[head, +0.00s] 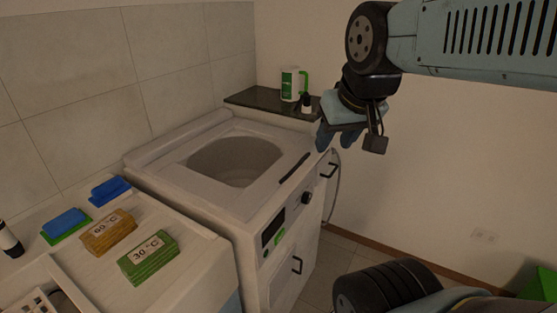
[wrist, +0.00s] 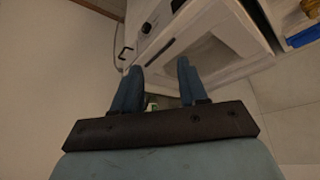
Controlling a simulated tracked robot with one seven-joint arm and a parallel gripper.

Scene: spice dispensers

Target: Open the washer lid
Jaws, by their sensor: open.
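The white top-loading washer (head: 205,195) stands in the middle of the head view. Its lid (head: 262,187) appears shut, with an oval, window-like area in the middle and a dark handle strip (head: 294,167) along its right edge. The lid also shows in the wrist view (wrist: 228,25), with the dark strip (wrist: 160,52) just beyond the fingertips. My gripper (head: 337,142) is open and empty, with blue fingers pointing down. It is near the washer's far right corner, to the right of the strip and apart from it. The wrist view shows both fingers (wrist: 160,66) spread.
A dark shelf (head: 255,100) behind the washer holds a white and green container (head: 290,85) and a small dark bottle (head: 306,102). A white counter (head: 195,265) at left holds boxes and sponges. Tiled wall is behind; open floor lies right.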

